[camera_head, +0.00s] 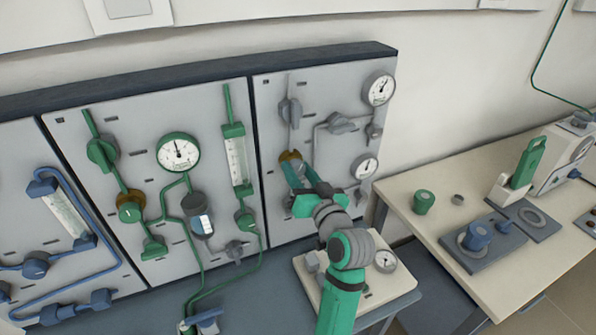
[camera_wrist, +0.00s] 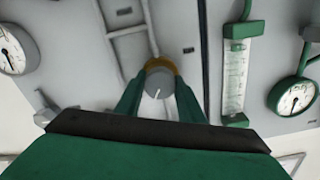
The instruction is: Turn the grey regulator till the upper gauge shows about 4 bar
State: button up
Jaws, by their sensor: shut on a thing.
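The grey regulator, a round knob with a pale mark and a brass collar (camera_head: 290,156), is on the right-hand panel. In the wrist view the knob (camera_wrist: 158,83) sits between my two green fingers. My gripper (camera_head: 298,174) is shut on it, with a finger on either side (camera_wrist: 160,95). The fingers hide part of the knob in the head view. The upper gauge (camera_head: 379,89), white-faced, is at the panel's top right; its needle points to the upper right, but its figures are too small to read. The lower gauge (camera_head: 365,167) is below it.
Grey valves (camera_head: 339,123) and pipes surround the regulator. The panel to the left has a green gauge (camera_head: 178,153), flow tube (camera_head: 238,160) and valves. A pale box with a gauge (camera_head: 384,261) stands below my arm. A bench (camera_head: 400,190) with equipment is at right.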

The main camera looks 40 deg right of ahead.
jog(key=shift+m, duration=0.3)
jog(key=o, duration=1)
jog(key=shift+o, duration=0.2)
jog(key=v, duration=1.1)
jog(key=shift+d, duration=0.1)
